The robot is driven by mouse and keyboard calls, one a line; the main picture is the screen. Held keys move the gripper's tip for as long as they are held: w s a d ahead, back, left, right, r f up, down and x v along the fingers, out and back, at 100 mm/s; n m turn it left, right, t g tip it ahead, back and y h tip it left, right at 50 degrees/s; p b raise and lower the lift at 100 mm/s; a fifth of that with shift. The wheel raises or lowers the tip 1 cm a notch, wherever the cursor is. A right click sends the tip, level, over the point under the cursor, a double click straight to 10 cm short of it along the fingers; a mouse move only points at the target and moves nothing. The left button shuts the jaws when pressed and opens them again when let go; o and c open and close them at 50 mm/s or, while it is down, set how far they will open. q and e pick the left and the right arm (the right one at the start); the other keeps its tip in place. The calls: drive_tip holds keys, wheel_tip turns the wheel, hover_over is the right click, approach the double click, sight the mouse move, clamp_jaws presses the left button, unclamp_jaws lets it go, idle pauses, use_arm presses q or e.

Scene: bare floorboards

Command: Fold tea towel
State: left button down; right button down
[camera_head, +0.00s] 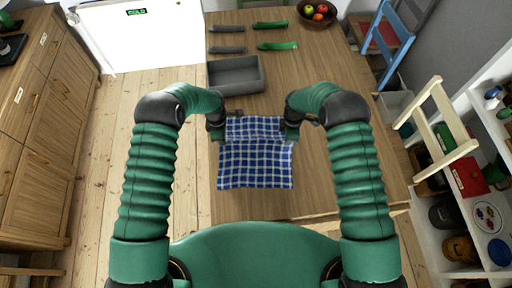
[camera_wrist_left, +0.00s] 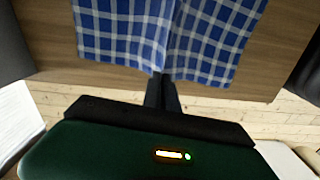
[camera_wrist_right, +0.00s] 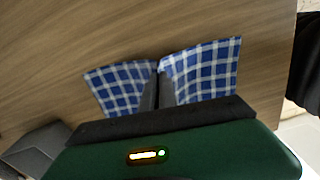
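The tea towel (camera_head: 255,168) is blue with a white check and lies on the wooden table's near part. Its far portion, between my grippers, looks raised and sagging, with a crease across it. My left gripper (camera_head: 220,135) is at the towel's left side. In the left wrist view its fingers are close together on the cloth (camera_wrist_left: 120,30). My right gripper (camera_head: 291,133) is at the right side. In the right wrist view its fingers close on the cloth (camera_wrist_right: 205,72), which spreads to both sides of them. The fingertips are partly hidden by the cloth.
A grey tray (camera_head: 236,88) stands just beyond the towel. Green and grey utensil-like items (camera_head: 277,46) and a fruit bowl (camera_head: 316,14) lie farther back. The table right of the towel is clear. A blue chair (camera_head: 392,45) and a wooden chair (camera_head: 440,130) stand at right.

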wheel_tip(320, 180, up, 18)
drive_tip(key=p, duration=1.6)
drive_tip(key=shift+d, duration=0.2)
drive_tip(key=shift+w+f, duration=0.1)
drive_tip(key=shift+f, duration=0.05)
